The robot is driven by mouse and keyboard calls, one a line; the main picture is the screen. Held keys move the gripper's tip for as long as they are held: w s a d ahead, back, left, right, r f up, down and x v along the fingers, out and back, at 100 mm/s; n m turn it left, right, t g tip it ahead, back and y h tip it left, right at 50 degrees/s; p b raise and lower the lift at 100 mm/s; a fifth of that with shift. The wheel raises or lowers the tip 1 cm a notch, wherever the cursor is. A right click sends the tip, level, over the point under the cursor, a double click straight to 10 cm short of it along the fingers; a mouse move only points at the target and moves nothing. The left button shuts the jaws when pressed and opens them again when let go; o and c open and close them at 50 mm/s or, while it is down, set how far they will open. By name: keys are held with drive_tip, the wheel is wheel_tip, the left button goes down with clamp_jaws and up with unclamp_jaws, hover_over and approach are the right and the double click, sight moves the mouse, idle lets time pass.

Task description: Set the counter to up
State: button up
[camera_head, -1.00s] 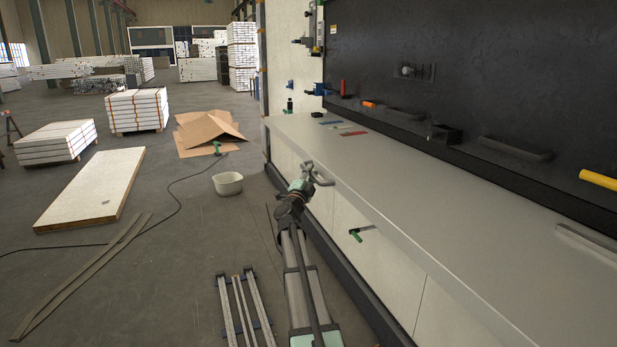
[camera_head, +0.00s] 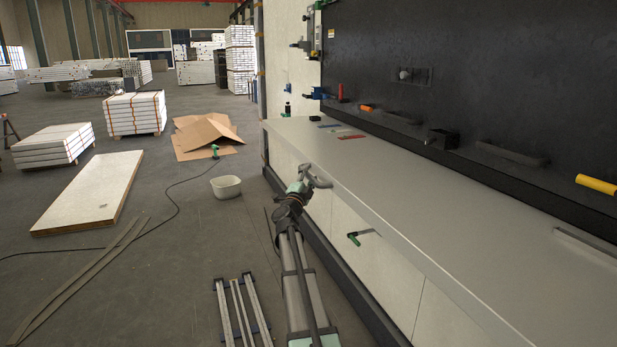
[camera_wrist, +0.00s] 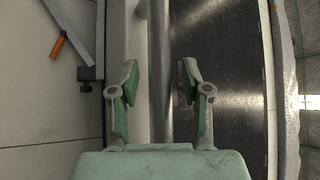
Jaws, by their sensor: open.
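The counter (camera_head: 420,210) is a long pale grey panel that lies flat along the dark wall in the head view. My gripper (camera_head: 321,178) is at its front edge, towards the far end, and overlaps the edge in the picture. In the wrist view my gripper (camera_wrist: 158,78) is open, with its two green-padded fingers apart. A grey bar-like strip runs between the fingers, with a gap visible on the right side. I cannot tell whether the fingers touch it or whether it is the counter's edge.
A dark wall panel (camera_head: 470,70) with handles and a yellow grip (camera_head: 597,184) stands behind the counter. A green-handled lever (camera_head: 353,239) sits on the white front below. A white tub (camera_head: 226,187) and metal rails (camera_head: 240,310) lie on the floor left of my arm.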

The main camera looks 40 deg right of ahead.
drive_tip(key=v, duration=1.2)
drive_tip(key=shift+w, duration=0.1)
